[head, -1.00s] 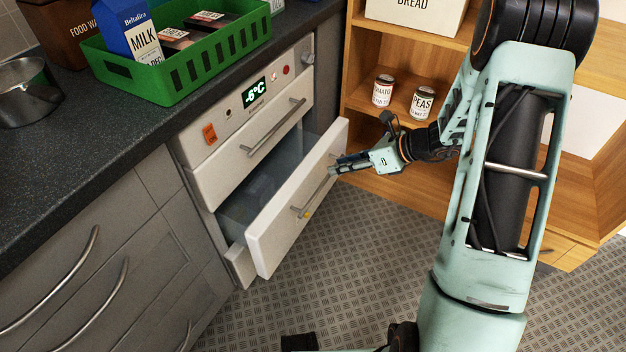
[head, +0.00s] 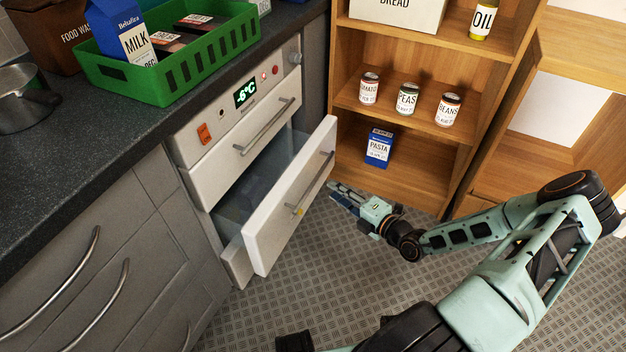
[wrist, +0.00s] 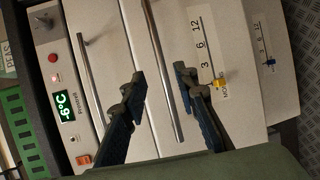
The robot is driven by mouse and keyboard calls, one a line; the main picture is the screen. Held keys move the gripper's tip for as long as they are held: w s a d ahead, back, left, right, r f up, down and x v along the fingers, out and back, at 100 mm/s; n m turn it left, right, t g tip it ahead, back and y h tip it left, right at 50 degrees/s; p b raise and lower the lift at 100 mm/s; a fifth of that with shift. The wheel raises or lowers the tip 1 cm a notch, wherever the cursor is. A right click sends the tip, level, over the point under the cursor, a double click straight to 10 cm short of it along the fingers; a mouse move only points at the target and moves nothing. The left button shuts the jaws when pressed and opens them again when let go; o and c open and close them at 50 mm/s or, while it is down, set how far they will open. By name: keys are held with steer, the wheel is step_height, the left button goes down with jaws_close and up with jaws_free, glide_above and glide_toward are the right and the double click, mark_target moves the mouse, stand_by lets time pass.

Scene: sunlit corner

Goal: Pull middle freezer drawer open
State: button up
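The middle freezer drawer (head: 290,205) is white and stands pulled out from the freezer, with part of its inside showing. Its bar handle (head: 314,183) runs along the front; it also shows in the wrist view (wrist: 163,70). My gripper (head: 334,190) is just right of the drawer front in the head view. In the wrist view my gripper (wrist: 161,82) is open, with the handle between its two fingers in the picture. The fingers do not close on it. In the head view the fingertips look apart from the handle.
The top drawer (head: 245,150) is shut. The bottom drawer (head: 237,265) shows below. A wooden shelf (head: 400,185) with cans and a pasta box stands behind my gripper. A green crate (head: 185,75) sits on the counter. The patterned floor before the drawer is clear.

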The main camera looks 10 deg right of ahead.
mark_target(316, 177)
steer(key=b+x, duration=0.2)
steer(key=x, duration=0.7)
steer(key=shift+w+a+f, duration=0.1)
steer(key=shift+w+a, duration=0.15)
steer(key=shift+w, duration=0.05)
jaws_close()
